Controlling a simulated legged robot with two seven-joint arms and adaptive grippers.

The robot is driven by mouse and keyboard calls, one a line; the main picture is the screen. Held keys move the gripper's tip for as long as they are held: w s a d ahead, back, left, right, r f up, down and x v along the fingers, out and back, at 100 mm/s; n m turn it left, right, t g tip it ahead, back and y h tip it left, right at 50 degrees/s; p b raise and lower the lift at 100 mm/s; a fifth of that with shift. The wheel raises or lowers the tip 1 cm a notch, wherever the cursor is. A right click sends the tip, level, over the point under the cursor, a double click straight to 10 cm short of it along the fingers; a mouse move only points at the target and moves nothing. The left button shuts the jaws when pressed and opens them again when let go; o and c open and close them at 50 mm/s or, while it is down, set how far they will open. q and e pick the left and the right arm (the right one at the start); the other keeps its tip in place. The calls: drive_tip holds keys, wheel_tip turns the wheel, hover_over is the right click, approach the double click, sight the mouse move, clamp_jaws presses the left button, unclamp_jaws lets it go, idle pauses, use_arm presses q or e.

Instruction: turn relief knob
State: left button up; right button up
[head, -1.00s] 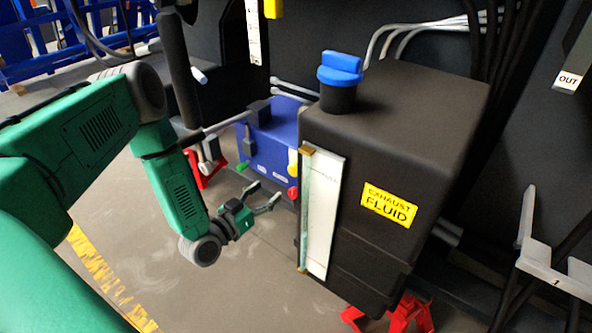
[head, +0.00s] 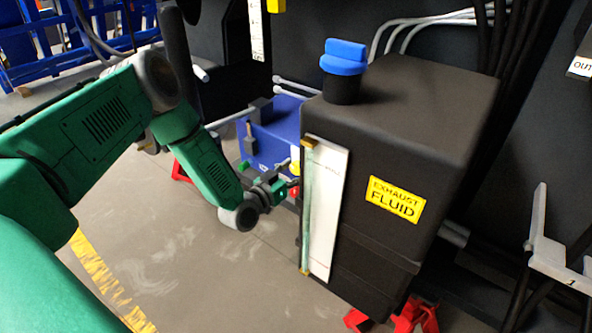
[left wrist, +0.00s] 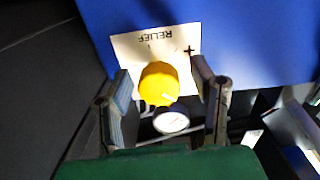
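The yellow relief knob (left wrist: 158,82) sits on a white plate marked RELIEF (left wrist: 150,44), which reads upside down in the left wrist view. The plate is on a blue box (head: 268,137). My left gripper (left wrist: 162,88) is open, with one finger on each side of the knob in the picture. Gaps show between the fingers and the knob, so it is not gripped. In the head view the left gripper (head: 284,180) is at the blue box's front, and its fingers partly cover the knob. My right gripper is not in view.
A small round gauge (left wrist: 171,120) shows just below the knob in the left wrist view. A black exhaust fluid tank (head: 400,120) with a blue cap (head: 343,57) stands close on the right. A clear sight strip (head: 322,205) runs down its corner. Open floor lies below.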

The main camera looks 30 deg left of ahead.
use_arm(q)
drive_tip(key=c, duration=0.9)
